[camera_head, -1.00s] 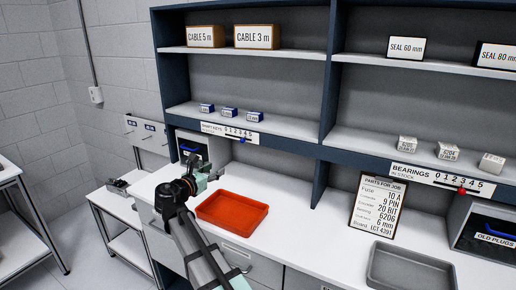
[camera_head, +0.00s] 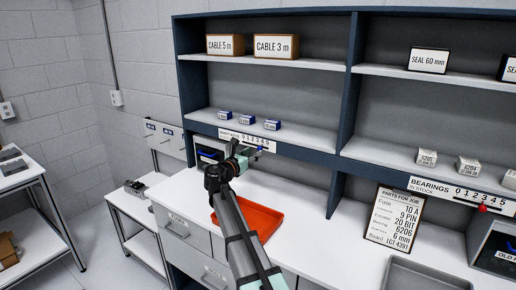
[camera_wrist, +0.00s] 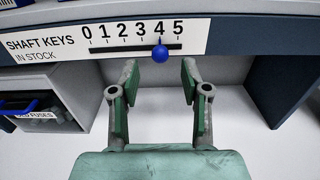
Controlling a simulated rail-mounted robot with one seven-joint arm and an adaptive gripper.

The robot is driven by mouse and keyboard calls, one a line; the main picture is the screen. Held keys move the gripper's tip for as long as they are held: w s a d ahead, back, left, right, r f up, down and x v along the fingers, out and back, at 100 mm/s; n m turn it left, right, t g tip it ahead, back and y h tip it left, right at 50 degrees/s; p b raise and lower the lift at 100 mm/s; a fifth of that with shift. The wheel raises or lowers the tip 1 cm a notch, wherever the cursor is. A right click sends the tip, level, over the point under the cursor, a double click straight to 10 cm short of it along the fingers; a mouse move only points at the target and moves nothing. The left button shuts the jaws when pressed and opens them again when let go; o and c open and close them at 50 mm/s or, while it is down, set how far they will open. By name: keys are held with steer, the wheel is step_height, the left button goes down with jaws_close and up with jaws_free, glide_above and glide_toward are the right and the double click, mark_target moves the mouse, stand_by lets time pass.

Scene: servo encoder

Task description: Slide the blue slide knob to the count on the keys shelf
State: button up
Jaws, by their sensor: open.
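The blue slide knob (camera_wrist: 160,53) sits on the slot of the white SHAFT KEYS scale (camera_wrist: 110,40), just under the 4. The knob also shows in the head view (camera_head: 261,149), on the strip below the keys shelf (camera_head: 300,133). On that shelf stand three small blue-and-white boxes: left (camera_head: 225,115), middle (camera_head: 245,119) and right (camera_head: 273,125). My gripper (camera_wrist: 160,75) is open and empty. In the wrist view its fingers point at the strip, one to each side of the knob's line, with the knob beyond the tips.
An orange tray (camera_head: 262,219) lies on the white bench below my arm. An open-front bin with a blue handle (camera_wrist: 30,108) is left of the gripper. A dark blue upright (camera_wrist: 285,85) stands to the right. A BEARINGS scale with a red knob (camera_head: 483,208) is farther right.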

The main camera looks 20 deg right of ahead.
mark_target(258, 149)
steer(key=shift+p+x, duration=0.4)
steer(key=shift+x, duration=1.9)
jaws_close()
